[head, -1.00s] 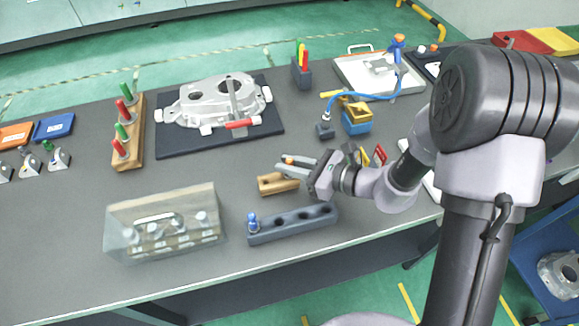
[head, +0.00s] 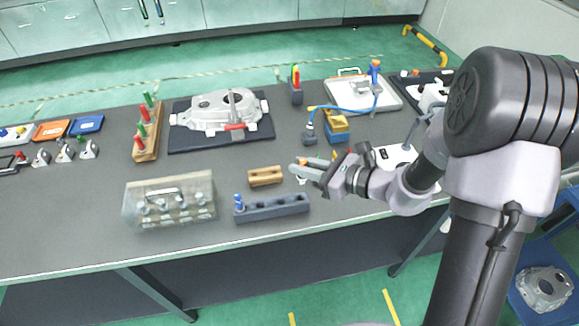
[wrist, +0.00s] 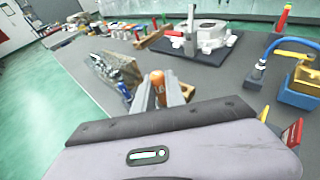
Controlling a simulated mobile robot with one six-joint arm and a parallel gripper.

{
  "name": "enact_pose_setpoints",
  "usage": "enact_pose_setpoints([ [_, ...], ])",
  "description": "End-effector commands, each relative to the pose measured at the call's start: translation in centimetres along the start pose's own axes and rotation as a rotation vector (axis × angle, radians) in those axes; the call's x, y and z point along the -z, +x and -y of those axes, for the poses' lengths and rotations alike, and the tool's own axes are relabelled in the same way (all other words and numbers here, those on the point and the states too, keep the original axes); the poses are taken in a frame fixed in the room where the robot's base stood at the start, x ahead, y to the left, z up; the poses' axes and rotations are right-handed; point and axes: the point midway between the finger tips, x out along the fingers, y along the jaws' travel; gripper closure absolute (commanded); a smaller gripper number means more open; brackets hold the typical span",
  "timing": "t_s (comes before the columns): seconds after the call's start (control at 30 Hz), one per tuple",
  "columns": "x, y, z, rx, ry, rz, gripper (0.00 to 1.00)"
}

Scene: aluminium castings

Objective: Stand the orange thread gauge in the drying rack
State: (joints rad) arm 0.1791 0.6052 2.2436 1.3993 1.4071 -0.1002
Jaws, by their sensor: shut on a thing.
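My gripper (head: 298,170) is shut on the orange thread gauge (wrist: 157,84), whose rounded orange end shows between the fingers in the wrist view. The gripper is above the table, to the right of a small wooden block (head: 265,177). A long blue-grey block with round holes (head: 277,208), which looks like the drying rack, lies nearer the front edge, left of and below the gripper in the picture. A blue gauge (head: 239,202) stands in its left end; its other holes look empty.
A clear-covered box (head: 170,202) stands left of the rack. A wooden stand with red and green gauges (head: 146,130) and a casting on a dark mat (head: 220,112) are behind. A yellow-and-blue block (head: 337,127) stands behind the gripper. Bare table lies in front of the rack.

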Motion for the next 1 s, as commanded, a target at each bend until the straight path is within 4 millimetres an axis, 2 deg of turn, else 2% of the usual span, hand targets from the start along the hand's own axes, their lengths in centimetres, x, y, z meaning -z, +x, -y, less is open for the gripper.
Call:
enact_pose_setpoints([
  [0.27, 0.5, 0.2, 0.0, -0.001, 0.002, 0.0, 1.0],
  [0.73, 5.5, 1.8, 0.0, -0.001, 0.001, 0.0, 1.0],
  [1.0, 5.5, 1.8, 0.0, -0.001, 0.001, 0.0, 1.0],
])
